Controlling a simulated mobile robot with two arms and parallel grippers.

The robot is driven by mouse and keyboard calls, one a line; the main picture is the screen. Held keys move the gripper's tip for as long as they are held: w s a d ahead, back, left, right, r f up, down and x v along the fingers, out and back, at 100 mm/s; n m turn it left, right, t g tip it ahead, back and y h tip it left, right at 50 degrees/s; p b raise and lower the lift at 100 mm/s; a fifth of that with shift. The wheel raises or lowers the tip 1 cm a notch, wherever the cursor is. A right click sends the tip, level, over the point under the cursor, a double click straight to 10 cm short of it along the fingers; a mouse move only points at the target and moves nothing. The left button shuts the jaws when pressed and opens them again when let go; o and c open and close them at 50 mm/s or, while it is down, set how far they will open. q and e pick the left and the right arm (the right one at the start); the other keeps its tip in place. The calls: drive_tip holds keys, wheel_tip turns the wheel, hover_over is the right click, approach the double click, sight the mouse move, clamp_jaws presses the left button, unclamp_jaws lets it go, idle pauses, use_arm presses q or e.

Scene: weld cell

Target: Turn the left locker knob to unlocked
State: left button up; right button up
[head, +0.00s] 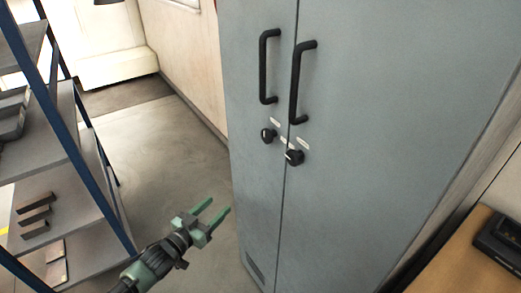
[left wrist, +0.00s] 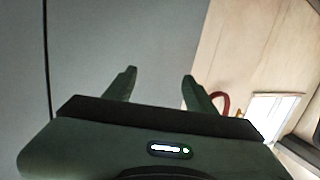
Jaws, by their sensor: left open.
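The grey locker (head: 375,190) has two doors, each with a black bar handle. The left knob (head: 268,135) is black and sits below the left handle (head: 268,67). The right knob (head: 294,157) sits a little lower, below the right handle (head: 302,83). Small pale labels are beside the knobs; their text is too small to read. My left gripper (head: 220,213) is open and empty, below and left of the knobs and apart from them. In the left wrist view its fingers (left wrist: 158,84) are spread before the locker's grey face; no knob shows there. My right gripper is not in view.
A blue-framed shelf rack (head: 70,130) with dark metal pieces stands at the left. Bare floor (head: 165,150) lies between rack and locker. A wooden bench (head: 470,262) with a dark device (head: 499,240) is at the lower right.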

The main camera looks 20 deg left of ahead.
use_arm(q)
drive_tip(key=d+r+m+t+h, duration=0.2)
drive_tip(key=d+r+h, duration=0.1)
drive_tip(key=r, duration=0.7)
drive_tip(key=m+h+b, duration=0.2)
drive_tip(key=m+h, duration=0.1)
drive_tip(key=h, duration=0.4)
approach(265, 138)
drive_tip(key=shift+g, duration=0.3)
drive_tip(key=p+x, duration=0.1)
drive_tip(key=x, duration=0.2)
drive_tip(key=p+x, duration=0.1)
drive_tip(key=x, duration=0.3)
drive_tip(key=shift+w+r, duration=0.15)
drive_tip(key=shift+r, duration=0.2)
drive_tip(key=shift+w+d, duration=0.2)
drive_tip(key=shift+w, duration=0.15)
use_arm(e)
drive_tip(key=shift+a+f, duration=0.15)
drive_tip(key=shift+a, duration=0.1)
use_arm(q)
clamp_jaws()
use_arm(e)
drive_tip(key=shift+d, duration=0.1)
